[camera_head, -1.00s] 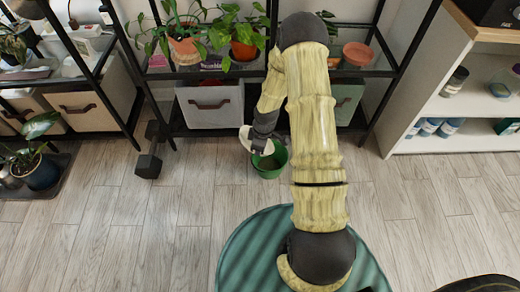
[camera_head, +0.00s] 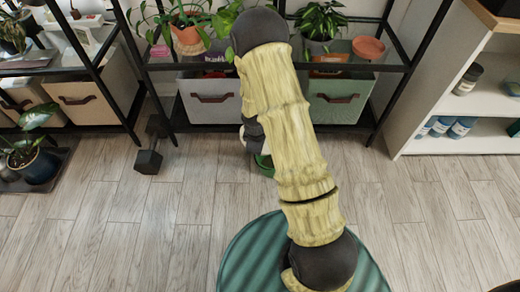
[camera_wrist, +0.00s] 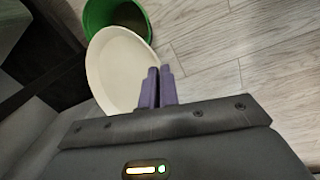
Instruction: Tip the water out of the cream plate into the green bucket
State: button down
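The cream plate (camera_wrist: 118,68) is in my gripper (camera_wrist: 158,86). The purple fingers are close together at its rim in the wrist view. The plate looks tilted, and no water can be made out on it. The green bucket (camera_wrist: 94,16) is just beyond the plate's far edge in the wrist view, with a dark brownish inside. In the head view the bucket (camera_head: 264,164) stands on the floor, largely hidden behind my arm. Only a sliver of the plate (camera_head: 242,137) shows there, and the fingers are hidden.
A black shelf (camera_head: 340,62) with potted plants and fabric bins stands behind the bucket. A dumbbell (camera_head: 150,155) is on the floor to the left. A white shelf unit (camera_head: 420,120) is on the right. The wooden floor (camera_head: 420,210) right of my arm is clear.

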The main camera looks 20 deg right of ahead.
jog(key=shift+s+a+f+t+h+b, duration=0.15)
jog(key=shift+a+h+b, duration=0.2)
jog(key=shift+h+b, duration=0.55)
jog(key=shift+w+a+f+t+h+b, duration=0.1)
jog(key=shift+a+t+h+b, duration=0.2)
jog(key=shift+h+b, duration=0.55)
jog(key=shift+s+a+f+t+h+b, duration=0.1)
jog(key=shift+a+h+b, duration=0.3)
jog(key=shift+h+b, duration=0.45)
jog(key=shift+r, duration=0.1)
